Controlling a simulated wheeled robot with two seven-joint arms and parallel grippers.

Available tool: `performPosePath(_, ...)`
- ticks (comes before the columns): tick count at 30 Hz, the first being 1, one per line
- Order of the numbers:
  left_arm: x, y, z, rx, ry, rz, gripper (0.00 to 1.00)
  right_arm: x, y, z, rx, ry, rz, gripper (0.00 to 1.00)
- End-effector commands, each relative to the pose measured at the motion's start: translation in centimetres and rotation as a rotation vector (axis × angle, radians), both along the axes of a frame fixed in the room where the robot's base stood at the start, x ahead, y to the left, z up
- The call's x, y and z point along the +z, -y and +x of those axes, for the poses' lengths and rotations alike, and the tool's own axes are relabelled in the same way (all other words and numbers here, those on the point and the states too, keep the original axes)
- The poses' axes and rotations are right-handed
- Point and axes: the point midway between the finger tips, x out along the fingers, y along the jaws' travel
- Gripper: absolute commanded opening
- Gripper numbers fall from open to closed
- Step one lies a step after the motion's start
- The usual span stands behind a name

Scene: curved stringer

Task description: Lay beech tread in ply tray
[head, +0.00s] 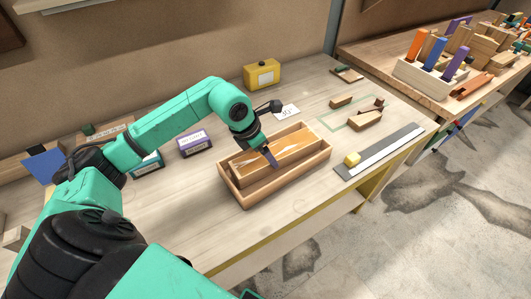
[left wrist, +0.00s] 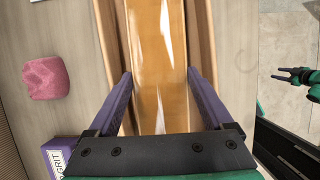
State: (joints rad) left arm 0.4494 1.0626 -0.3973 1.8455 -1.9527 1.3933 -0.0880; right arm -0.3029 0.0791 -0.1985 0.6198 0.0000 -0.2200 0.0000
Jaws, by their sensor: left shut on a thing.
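The beech tread (head: 292,142) is a honey-coloured plank with pale glossy streaks. It lies lengthwise within the outline of the ply tray (head: 262,193), a pale open wooden box on the bench; I cannot tell whether it rests on the tray floor. My left gripper (head: 268,154) reaches down over the tray and is shut on the tread. In the left wrist view the purple fingers (left wrist: 160,77) sit either side of the tread (left wrist: 160,40), with the tray walls (left wrist: 206,35) alongside. My right gripper (left wrist: 290,75) shows small at the right edge there, its jaws unclear.
A purple-labelled box (head: 195,143), a yellow box (head: 262,74) and a white card (head: 286,112) stand behind the tray. A pink lump (left wrist: 46,78) shows in the left wrist view.

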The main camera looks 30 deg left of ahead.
Motion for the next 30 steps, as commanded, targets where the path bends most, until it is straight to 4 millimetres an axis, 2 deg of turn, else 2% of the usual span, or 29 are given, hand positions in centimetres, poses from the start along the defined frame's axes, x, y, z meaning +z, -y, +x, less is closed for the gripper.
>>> performPosePath(3,-1.0,0.0,0.1,-0.001,0.004,-0.002,0.0,0.3,-0.3,0.0,0.0,0.0,0.004,0.5)
performPosePath(12,-1.5,0.0,0.1,-0.001,0.005,-0.001,0.0,-0.2,-0.4,0.1,0.001,0.001,0.005,0.5)
performPosePath(13,-1.6,0.0,0.0,-0.001,0.002,0.001,0.88,-0.2,-0.4,0.1,0.001,0.001,0.005,0.5)
performPosePath(14,-1.5,0.0,0.0,0.0,0.001,-0.001,1.0,-0.1,-0.4,0.1,0.001,0.001,0.005,0.5)
performPosePath(23,-0.9,0.0,0.0,0.0,0.001,-0.001,1.0,0.5,0.0,0.2,0.003,0.003,0.0,0.5)
performPosePath(24,-0.8,-0.2,-0.1,0.0,0.002,0.001,1.0,0.1,0.0,0.2,0.003,0.003,0.0,0.5)
performPosePath(26,0.0,-0.4,-0.4,0.002,0.004,0.002,1.0,-0.2,0.1,0.2,0.003,0.003,-0.001,0.5)
performPosePath(30,3.3,-1.2,-1.6,0.001,0.007,0.006,1.0,-1.1,0.2,0.3,0.003,0.004,-0.003,0.5)
